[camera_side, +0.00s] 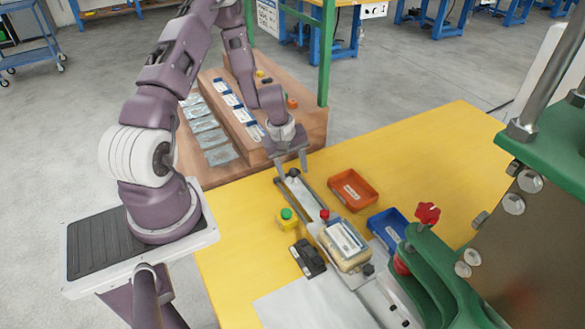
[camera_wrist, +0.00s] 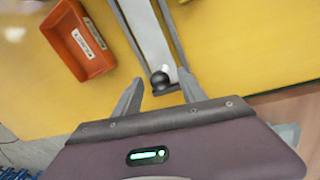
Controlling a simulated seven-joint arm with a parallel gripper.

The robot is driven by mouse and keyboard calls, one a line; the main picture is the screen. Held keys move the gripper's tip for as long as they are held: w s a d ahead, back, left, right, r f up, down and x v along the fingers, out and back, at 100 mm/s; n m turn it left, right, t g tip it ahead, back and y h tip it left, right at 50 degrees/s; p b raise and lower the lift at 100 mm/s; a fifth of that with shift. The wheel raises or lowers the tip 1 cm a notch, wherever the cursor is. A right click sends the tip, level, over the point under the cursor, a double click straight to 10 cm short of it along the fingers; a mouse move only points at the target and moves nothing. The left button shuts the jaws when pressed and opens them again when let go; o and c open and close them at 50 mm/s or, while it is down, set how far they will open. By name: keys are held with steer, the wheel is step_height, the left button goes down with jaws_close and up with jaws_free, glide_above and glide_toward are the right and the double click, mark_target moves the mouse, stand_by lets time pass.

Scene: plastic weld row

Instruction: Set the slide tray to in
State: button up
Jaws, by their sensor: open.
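The slide tray (camera_side: 303,193) is a long pale strip between dark rails on the yellow table, with a round black knob (camera_side: 293,173) at its far end. In the wrist view the pale strip (camera_wrist: 150,35) runs away from the knob (camera_wrist: 160,81). My gripper (camera_side: 292,170) is open and points down at the knob end. In the wrist view its fingers (camera_wrist: 160,77) stand apart on either side of the knob, with gaps showing. I cannot tell the height of the fingertips against the knob. A clear-lidded package (camera_side: 345,244) sits farther along the row, towards the green press.
An orange bin (camera_side: 353,190) and a blue bin (camera_side: 386,227) stand right of the rails. A yellow box with a green button (camera_side: 287,217) and a black block (camera_side: 308,258) stand left. The green press (camera_side: 450,290) fills the lower right. Yellow table at upper right is clear.

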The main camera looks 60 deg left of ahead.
jaws_close()
stand_by(1.3)
